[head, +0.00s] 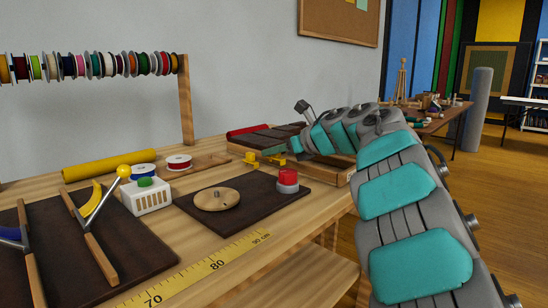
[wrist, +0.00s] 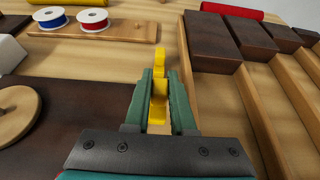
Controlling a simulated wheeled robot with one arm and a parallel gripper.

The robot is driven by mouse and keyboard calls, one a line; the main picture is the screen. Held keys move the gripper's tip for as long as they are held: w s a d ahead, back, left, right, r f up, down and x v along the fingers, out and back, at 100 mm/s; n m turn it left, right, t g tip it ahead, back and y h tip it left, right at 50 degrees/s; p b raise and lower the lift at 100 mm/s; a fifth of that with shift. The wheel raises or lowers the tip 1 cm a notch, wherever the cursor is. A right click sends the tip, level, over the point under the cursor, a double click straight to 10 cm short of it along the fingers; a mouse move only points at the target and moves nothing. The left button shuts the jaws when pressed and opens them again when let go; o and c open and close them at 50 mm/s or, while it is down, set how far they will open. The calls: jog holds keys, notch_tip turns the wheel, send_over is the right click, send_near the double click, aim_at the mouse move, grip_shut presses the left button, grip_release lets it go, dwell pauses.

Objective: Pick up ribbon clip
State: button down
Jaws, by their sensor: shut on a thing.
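The ribbon clip (wrist: 160,93) is a small yellow piece. In the wrist view it sits between the two green fingers of my gripper (wrist: 160,82), which is shut on it. Its far end sticks out past the fingertips. In the head view the yellow clip (head: 250,158) shows just left of my gripper (head: 272,153), beside the wooden tray on the bench. Part of the clip is hidden by the fingers. I cannot tell whether it still touches the bench.
A wooden tray (wrist: 250,105) with dark brown blocks (wrist: 215,40) lies close on the right. Red and blue ribbon spools (wrist: 92,18) stand on a small board (wrist: 125,34) behind. A dark mat (head: 238,222) carries a wooden disc (head: 216,200) and a red-topped grey knob (head: 287,180).

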jog(key=s+d, duration=0.2)
jog(key=d, duration=0.2)
jog(key=s+d+r+b, duration=0.1)
jog(key=s+d, duration=0.2)
jog(key=d, duration=0.2)
jog(key=s+d+b, duration=0.1)
jog(key=s+d, duration=0.2)
jog(key=d, duration=0.2)
jog(key=shift+r, duration=0.3)
jog(key=shift+a, duration=0.1)
